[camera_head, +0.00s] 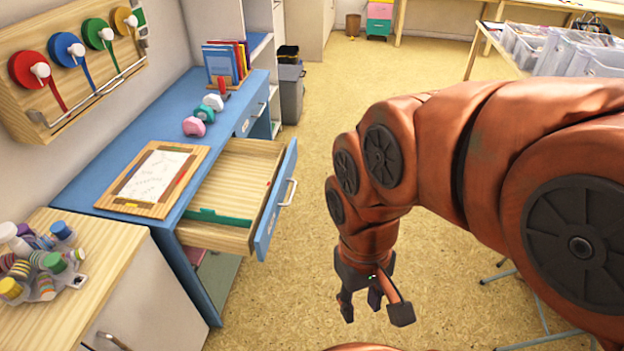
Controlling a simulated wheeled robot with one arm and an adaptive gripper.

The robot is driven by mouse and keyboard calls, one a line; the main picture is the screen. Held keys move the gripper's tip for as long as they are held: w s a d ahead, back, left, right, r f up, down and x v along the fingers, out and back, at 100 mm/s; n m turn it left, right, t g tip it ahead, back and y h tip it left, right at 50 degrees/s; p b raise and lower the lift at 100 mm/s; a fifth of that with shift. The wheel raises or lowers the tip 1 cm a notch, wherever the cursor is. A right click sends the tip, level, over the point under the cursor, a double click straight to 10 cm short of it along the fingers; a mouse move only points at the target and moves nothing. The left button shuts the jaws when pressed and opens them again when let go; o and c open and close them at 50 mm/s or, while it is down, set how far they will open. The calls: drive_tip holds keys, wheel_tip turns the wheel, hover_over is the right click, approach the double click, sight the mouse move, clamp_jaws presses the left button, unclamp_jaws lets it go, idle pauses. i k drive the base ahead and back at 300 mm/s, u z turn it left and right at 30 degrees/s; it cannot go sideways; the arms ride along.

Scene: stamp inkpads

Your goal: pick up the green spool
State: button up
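The green spool (92,31) hangs on the wooden wall rack (28,108) at the upper left, between a blue spool (60,48) and a yellow spool (121,20). It has a white hub, and a green ribbon trails down from it towards the metal bar. My gripper (376,312) points down over the open floor, right of the blue desk and far from the rack. Its fingers are spread apart, and nothing shows between them.
The blue desk (80,185) stands below the rack, with its drawer (225,180) pulled out towards the floor. The floor (330,100) beyond my arm is clear.

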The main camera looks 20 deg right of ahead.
sight(53, 260)
drive_tip(key=z, duration=0.1)
drive_tip(key=i, duration=0.5)
drive_tip(key=u, duration=1.9)
drive_tip(key=k, duration=1.15)
drive_tip(key=u, duration=0.7)
drive_tip(key=i, duration=1.55)
drive_tip(key=z, duration=0.4)
